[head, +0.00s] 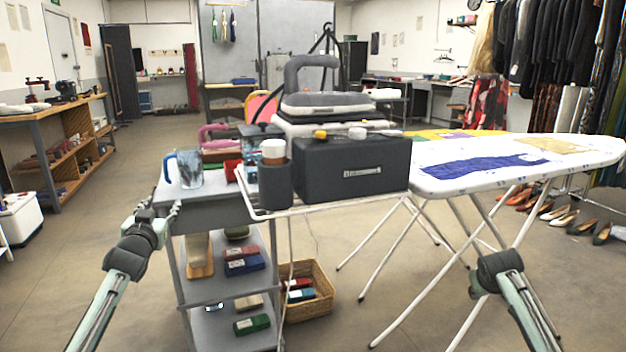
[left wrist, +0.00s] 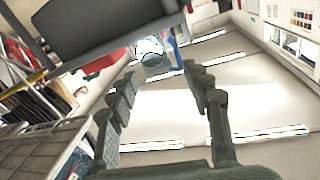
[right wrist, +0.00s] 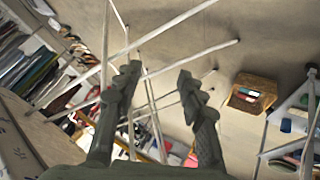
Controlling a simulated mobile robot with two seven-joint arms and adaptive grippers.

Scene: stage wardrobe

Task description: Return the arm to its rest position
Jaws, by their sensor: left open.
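My left gripper (head: 160,210) is beside the left end of the grey cart (head: 172,190), below the jug's level. In the left wrist view its two fingers (left wrist: 159,76) stand apart with nothing between them. A clear jug with a blue handle (head: 188,169) stands on the cart top, apart from the gripper; it also shows past the fingertips in the left wrist view (left wrist: 152,52). My right gripper (head: 496,266) is low at the right, in front of the ironing board legs. In the right wrist view its fingers (right wrist: 158,70) are spread and empty.
The ironing board (head: 590,150) and its crossed white legs (head: 404,285) fill the right side. A dark box (head: 345,185) and a dark cup (head: 275,186) stand near its left end. A wicker basket (head: 318,305) sits on the floor.

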